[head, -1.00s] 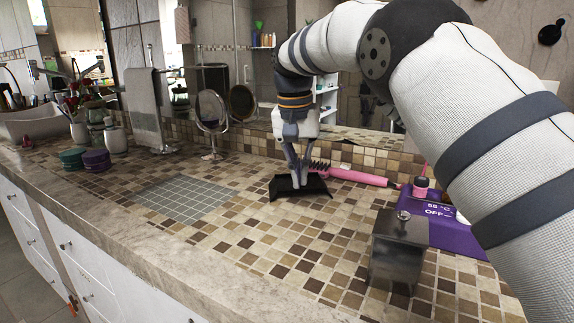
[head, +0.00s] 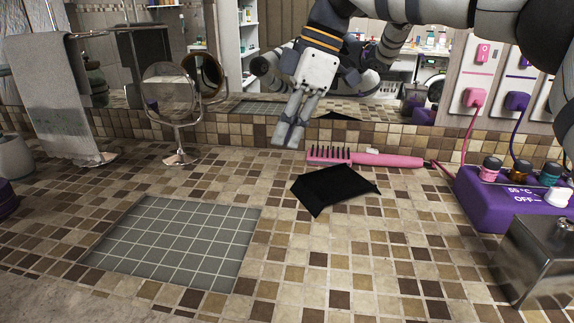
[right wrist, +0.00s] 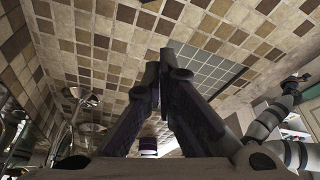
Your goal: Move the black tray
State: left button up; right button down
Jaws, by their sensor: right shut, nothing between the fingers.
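The black tray (head: 335,188) rests on the tiled counter in front of the pink hairbrush, with nothing holding it. My right gripper (head: 288,133) is shut and empty. In the head view it hangs above and to the left of the tray, apart from it. Its closed fingers (right wrist: 155,85) fill the middle of the right wrist view, where I cannot make out the tray. An arm that appears to be my left one shows at the right of that view, and its gripper (right wrist: 296,84) is too small to read.
A grey tiled square (head: 175,243) lies flat at left. The pink hairbrush (head: 370,158) lies behind the tray. A purple heater box (head: 497,204) and a metal container (head: 540,255) stand at right. A round mirror (head: 172,100) stands back left. The front counter is clear.

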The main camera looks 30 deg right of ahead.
jog(key=x, duration=1)
jog(key=shift+s+f+b, duration=0.2)
jog(key=shift+b, duration=0.1)
jog(key=d, duration=0.2)
jog(key=s+d, duration=0.1)
jog(key=shift+d+r+p, duration=0.3)
jog(key=shift+d+r, duration=0.05)
jog(key=shift+r, duration=0.05)
pick_arm(q)
jog(key=shift+s+d, duration=0.1)
jog(key=shift+s, duration=0.05)
pick_arm(e)
jog(key=shift+d+f, duration=0.1)
jog(key=shift+d, duration=0.05)
jog(key=shift+d, duration=0.1)
